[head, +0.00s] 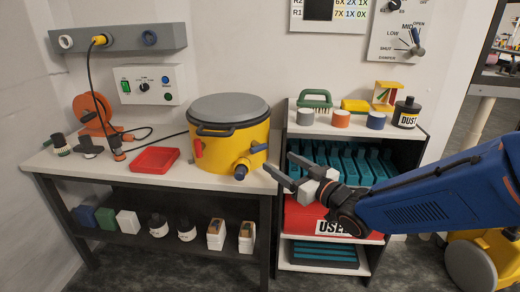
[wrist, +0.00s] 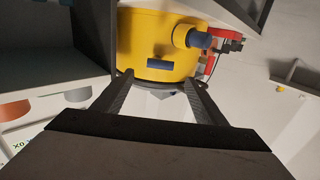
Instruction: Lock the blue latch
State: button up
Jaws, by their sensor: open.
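The yellow canister (head: 222,155) with a grey lid stands at the right end of the workbench. The blue latch (head: 257,148) is on its right side, small in the head view. In the wrist view the blue latch (wrist: 160,64) is a short bar lying crosswise on the yellow wall. My gripper (head: 278,161) is open and empty, just right of the canister. In the wrist view the latch lies just beyond and between the fingertips (wrist: 157,84), apart from them. A red latch (head: 198,148) sits on the canister's left front, and a blue-ended port (head: 241,168) sticks out in front.
A shelf unit (head: 293,128) stands right of the bench, close to my gripper, with cups, brushes and a dust bottle (head: 406,113) on top. A red tray (head: 152,160) lies left of the canister. A cable hangs from the wall rail (head: 120,37).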

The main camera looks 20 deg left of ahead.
aim_at(261, 150)
jog(key=x, duration=1.1)
jog(key=shift+w+a, duration=0.25)
jog(key=shift+a, duration=0.1)
jog(key=c, duration=1.1)
